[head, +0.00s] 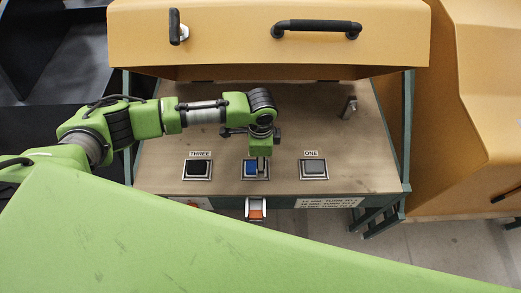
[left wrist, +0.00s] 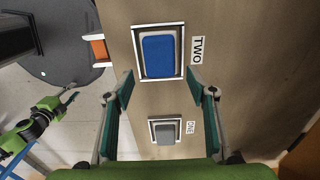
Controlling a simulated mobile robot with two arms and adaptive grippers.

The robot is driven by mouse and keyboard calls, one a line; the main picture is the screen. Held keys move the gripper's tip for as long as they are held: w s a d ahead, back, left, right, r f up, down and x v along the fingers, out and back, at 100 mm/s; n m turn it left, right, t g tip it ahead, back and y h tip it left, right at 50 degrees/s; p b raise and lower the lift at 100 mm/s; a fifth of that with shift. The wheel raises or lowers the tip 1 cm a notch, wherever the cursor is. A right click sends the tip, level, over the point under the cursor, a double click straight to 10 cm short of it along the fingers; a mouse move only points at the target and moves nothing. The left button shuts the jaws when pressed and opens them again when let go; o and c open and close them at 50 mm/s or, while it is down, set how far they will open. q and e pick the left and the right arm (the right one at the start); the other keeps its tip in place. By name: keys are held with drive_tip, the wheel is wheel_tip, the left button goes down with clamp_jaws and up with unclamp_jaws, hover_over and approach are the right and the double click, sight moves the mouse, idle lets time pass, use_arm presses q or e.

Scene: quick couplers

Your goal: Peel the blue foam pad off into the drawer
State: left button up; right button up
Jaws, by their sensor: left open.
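The blue foam pad (head: 250,168) sits in a metal-rimmed square recess in the middle of the bench top. In the left wrist view the blue pad (left wrist: 158,56) lies just beyond my fingertips, beside a label "TWO". My left gripper (head: 261,164) points down over the pad's right part and hides some of it. Its two fingers (left wrist: 158,82) are spread apart with nothing between them. A small white-framed bin with orange inside (head: 256,208) sticks out at the bench's front edge; I cannot tell if it is the drawer. It also shows in the left wrist view (left wrist: 99,48).
A black pad (head: 197,168) labelled "THREE" and a grey pad (head: 314,168) labelled "ONE" flank the blue one. A metal post (head: 349,107) stands at the back right. A yellow hood with a black handle (head: 316,25) overhangs the rear. My right arm (left wrist: 35,127) shows low left in the wrist view.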

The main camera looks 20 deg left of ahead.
use_arm(q)
drive_tip(key=shift+f, duration=1.6)
drive_tip(key=c, duration=1.3)
drive_tip(key=shift+r+p, duration=1.3)
drive_tip(key=shift+p, duration=0.05)
drive_tip(key=shift+r, duration=0.1)
wheel_tip(320, 180, up, 4)
drive_tip(key=p, duration=0.4)
drive_tip(key=shift+p, duration=0.4)
